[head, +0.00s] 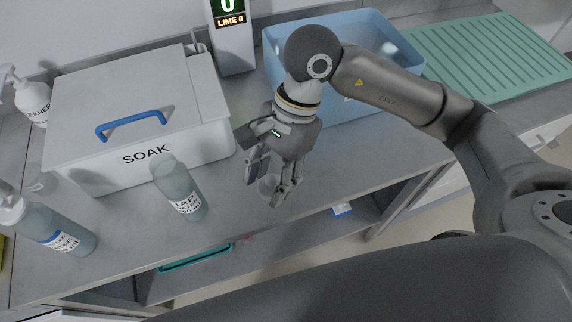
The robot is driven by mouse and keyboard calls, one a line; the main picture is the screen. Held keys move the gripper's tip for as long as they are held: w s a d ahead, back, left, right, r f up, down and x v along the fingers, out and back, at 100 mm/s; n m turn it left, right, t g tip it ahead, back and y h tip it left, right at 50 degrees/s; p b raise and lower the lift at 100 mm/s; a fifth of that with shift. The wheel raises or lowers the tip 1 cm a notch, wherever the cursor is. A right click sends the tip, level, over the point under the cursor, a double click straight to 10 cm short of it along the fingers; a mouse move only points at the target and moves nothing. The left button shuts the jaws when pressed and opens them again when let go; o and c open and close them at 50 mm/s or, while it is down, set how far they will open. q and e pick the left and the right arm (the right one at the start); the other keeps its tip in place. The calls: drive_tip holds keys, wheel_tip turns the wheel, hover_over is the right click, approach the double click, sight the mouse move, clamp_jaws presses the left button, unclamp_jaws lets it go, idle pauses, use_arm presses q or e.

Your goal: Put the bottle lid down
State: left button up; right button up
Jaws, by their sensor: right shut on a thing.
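My right gripper (273,190) reaches down from the right over the front part of the grey counter (232,222). It is shut on a small, pale, see-through piece, the bottle lid (267,186), partly hidden by the fingers. I cannot tell whether the lid touches the counter. An upright translucent bottle (180,190) with a white label stands to the left of the gripper, apart from it. No cap shows on this bottle. My left gripper is not in view.
A white box marked SOAK (75,150) with a blue handle stands behind the bottle. A capped spray-type bottle (50,228) stands front left. A blue basin (352,112) and green ribbed mat (485,55) are at the back right. Bare counter surrounds the gripper; its front edge is close.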

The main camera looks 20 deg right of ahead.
drive_tip(key=w+d+f, duration=0.1)
drive_tip(key=w+f, duration=0.1)
drive_tip(key=w+d+f+p, duration=0.1)
drive_tip(key=w+d+f, duration=0.1)
drive_tip(key=w+d+f+p, duration=0.1)
drive_tip(key=w+f, duration=0.1)
drive_tip(key=f, duration=0.1)
drive_tip(key=shift+w+d, duration=0.2)
drive_tip(key=shift+d, duration=0.2)
drive_tip(key=shift+d+f+p, duration=0.1)
drive_tip(key=shift+f+p, duration=0.3)
drive_tip(key=shift+p, duration=0.2)
wheel_tip(320, 180, down, 2)
drive_tip(key=shift+w+p, duration=0.1)
drive_tip(key=shift+p, duration=0.55)
drive_tip(key=shift+f, duration=0.35)
drive_tip(key=shift+f+b, duration=0.65)
drive_tip(key=shift+b, duration=0.35)
drive_tip(key=o, duration=0.7)
drive_tip(key=shift+r, duration=0.1)
